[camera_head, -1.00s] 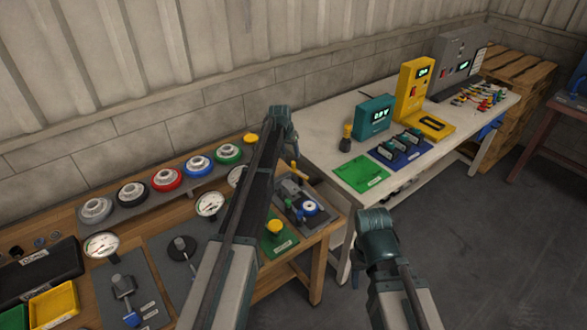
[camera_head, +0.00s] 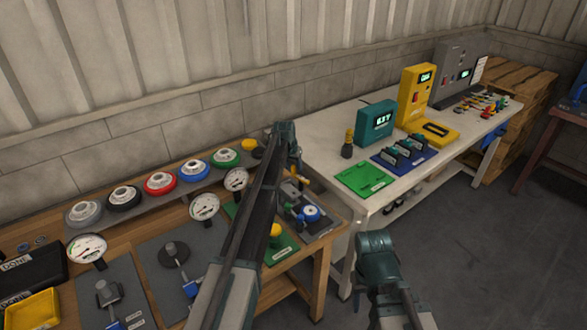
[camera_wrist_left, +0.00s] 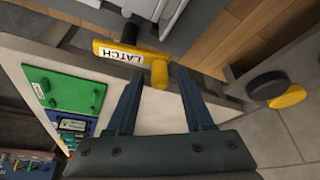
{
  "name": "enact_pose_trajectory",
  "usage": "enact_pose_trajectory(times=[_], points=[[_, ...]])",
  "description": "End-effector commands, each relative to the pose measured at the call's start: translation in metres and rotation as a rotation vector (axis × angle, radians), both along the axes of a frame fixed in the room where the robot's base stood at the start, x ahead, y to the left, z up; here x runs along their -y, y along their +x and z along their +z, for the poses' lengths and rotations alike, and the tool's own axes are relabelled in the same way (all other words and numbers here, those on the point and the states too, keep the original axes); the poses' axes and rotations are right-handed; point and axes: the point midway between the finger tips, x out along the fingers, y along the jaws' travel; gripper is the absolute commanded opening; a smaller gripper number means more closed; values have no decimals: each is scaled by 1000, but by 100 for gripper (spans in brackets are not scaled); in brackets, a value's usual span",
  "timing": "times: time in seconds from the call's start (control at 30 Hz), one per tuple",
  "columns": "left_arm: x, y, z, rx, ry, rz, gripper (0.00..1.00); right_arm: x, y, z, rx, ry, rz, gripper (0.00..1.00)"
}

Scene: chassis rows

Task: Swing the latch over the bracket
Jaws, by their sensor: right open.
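The yellow latch (camera_wrist_left: 118,53) carries a white LATCH label and ends in a yellow knob (camera_wrist_left: 160,72) in the left wrist view. A small part of the latch (camera_head: 303,181) shows below my left gripper in the head view. My left gripper (camera_wrist_left: 161,84) is open, with the knob at the gap between its fingertips; contact cannot be told. My left gripper (camera_head: 293,158) also shows in the head view, above the grey fixture (camera_head: 290,190) at the bench's right end. I cannot clearly make out the bracket. My right gripper (camera_head: 377,250) is open, away from the latch.
A yellow knob (camera_head: 276,230) stands on a green plate near the bench's front edge. The white table (camera_head: 330,150) with meters stands to the right.

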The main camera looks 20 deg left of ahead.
Motion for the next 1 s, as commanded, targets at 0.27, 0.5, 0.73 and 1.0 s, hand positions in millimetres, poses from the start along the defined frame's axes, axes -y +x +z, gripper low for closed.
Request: enact_pose_trajectory(times=[0.27, 0.5, 0.73, 1.0], points=[[0, 0, 0, 0, 0, 0, 1, 0, 0, 0, 0, 0, 0, 50], [0, 0, 0, 0, 0, 0, 0, 0, 0, 0, 0, 0, 0, 50], [0, -2, 0, 0, 0, 40, 0, 0, 0, 0, 0, 0, 0, 50], [-3, -10, 0, 0, 1, 219, 0, 0, 0, 0, 0, 0, 0, 50]])
